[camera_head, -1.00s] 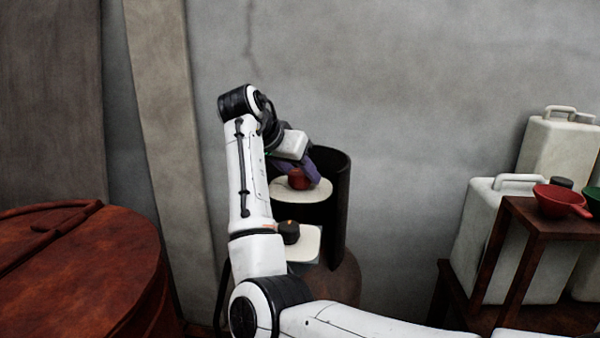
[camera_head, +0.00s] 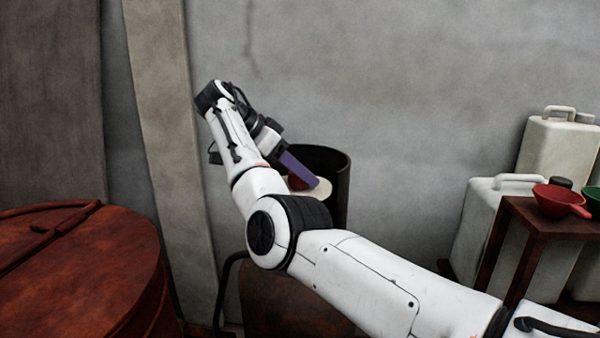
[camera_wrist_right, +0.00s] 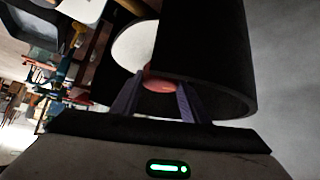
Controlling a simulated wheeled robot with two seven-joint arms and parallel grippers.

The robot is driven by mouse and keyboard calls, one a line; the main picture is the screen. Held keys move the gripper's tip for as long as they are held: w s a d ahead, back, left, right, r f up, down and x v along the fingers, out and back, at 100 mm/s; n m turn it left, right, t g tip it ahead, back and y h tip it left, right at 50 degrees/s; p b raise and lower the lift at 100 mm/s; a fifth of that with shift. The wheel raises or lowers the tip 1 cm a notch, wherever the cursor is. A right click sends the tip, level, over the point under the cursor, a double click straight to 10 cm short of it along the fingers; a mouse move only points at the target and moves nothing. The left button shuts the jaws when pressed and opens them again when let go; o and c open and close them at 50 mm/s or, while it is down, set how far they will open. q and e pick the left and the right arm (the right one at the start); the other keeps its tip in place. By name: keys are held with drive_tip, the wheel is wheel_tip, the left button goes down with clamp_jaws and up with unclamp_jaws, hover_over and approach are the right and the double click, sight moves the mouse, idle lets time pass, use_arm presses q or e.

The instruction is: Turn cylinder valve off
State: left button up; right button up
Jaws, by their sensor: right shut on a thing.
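The red valve knob (camera_head: 296,182) sits above a pale round plate (camera_head: 322,188) inside a dark, open-sided collar (camera_head: 342,180) on top of the rusty cylinder (camera_head: 290,300). My right gripper (camera_head: 300,172) reaches in from the upper left and is shut on the knob. In the right wrist view, the two purple fingers (camera_wrist_right: 157,97) stand on either side of the red knob (camera_wrist_right: 158,82), with the pale plate (camera_wrist_right: 135,45) behind it. My right arm hides much of the cylinder and the collar's near side. My left gripper is not in view.
A rusty lidded vat (camera_head: 80,260) stands at the left. At the right, a brown stand (camera_head: 540,222) bears a red funnel (camera_head: 556,200), beside pale jerrycans (camera_head: 480,220). The grey wall (camera_head: 420,90) is close behind the cylinder.

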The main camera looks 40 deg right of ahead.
idle(0.4)
drive_tip(key=o, duration=1.1)
drive_tip(key=shift+s, duration=0.1)
drive_tip(key=shift+c, duration=0.2)
